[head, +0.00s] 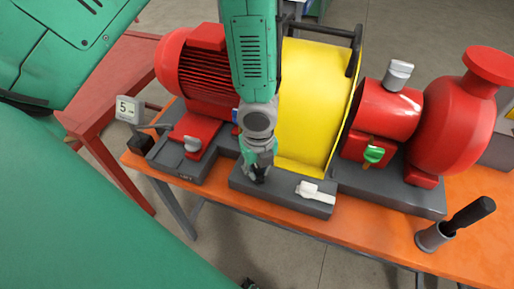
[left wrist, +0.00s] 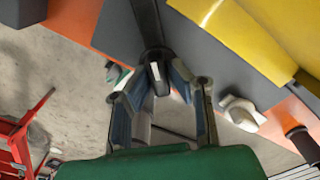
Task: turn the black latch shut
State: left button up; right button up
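The black latch (left wrist: 153,58), with a white mark on it, is on the dark grey base plate in the left wrist view. In the head view it is a small dark shape (head: 259,178) at the front of the plate, mostly hidden under my left gripper (head: 258,168). My left gripper reaches down over it. In the left wrist view my left gripper (left wrist: 160,80) has its fingers apart, one on each side of the latch. Whether either finger touches it is hard to tell. My right gripper is not in view.
A white latch (head: 315,193) is right of the black one; a grey knob (head: 192,144) and a green knob (head: 374,154) are farther out. The yellow guard (head: 305,105) stands behind.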

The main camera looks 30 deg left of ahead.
aim_at(259, 171)
pick_arm(q)
jog(key=shift+o, duration=1)
jog(key=shift+s+d+f, duration=0.1)
jog(key=shift+s+d, duration=0.05)
jog(key=shift+d, duration=0.2)
jog(key=shift+r, duration=0.45)
notch_tip(259, 171, up, 11)
jog(key=shift+d, duration=0.15)
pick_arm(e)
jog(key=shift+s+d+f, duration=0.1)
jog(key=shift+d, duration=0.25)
pick_arm(q)
jog(key=shift+c, duration=0.3)
